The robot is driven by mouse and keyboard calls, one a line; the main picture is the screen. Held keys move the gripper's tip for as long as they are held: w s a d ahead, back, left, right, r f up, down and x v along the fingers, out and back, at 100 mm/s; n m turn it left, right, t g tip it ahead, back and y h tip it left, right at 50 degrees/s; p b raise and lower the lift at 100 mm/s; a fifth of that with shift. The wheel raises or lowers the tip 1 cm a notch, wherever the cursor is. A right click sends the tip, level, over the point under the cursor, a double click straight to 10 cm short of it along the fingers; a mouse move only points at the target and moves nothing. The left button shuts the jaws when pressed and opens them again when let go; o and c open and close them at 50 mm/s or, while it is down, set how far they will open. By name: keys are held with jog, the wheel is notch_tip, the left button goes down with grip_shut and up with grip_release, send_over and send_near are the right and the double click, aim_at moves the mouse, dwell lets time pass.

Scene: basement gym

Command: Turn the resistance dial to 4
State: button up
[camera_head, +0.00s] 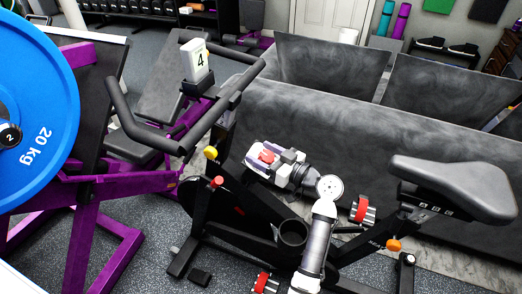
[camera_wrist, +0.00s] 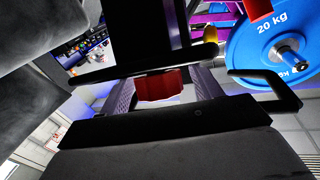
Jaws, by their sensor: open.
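The resistance dial appears to be the small red knob (camera_head: 217,181) on the black frame of the exercise bike, below a yellow knob (camera_head: 210,153). Its setting cannot be read on the knob. A white display (camera_head: 198,60) on the handlebar shows a 4. My gripper (camera_head: 258,158) is open, to the right of the red knob and apart from it. In the wrist view my gripper (camera_wrist: 162,90) has its two fingers spread, with a red part seen between them. The red knob (camera_wrist: 257,9) is partly cut off at the top edge there, right of the yellow knob (camera_wrist: 210,34).
The bike's handlebar (camera_head: 150,140) and seat (camera_head: 455,185) stand on either side of my arm. A purple weight rack (camera_head: 90,205) with a blue 20 kg plate (camera_head: 45,90) is at the left. Grey panels (camera_head: 340,130) stand close behind the bike.

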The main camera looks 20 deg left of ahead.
jog(key=shift+w+a, duration=0.1)
jog(key=shift+a, duration=0.4)
jog(key=c, duration=1)
jog(key=shift+m+t, duration=0.4)
jog(key=shift+t, duration=0.1)
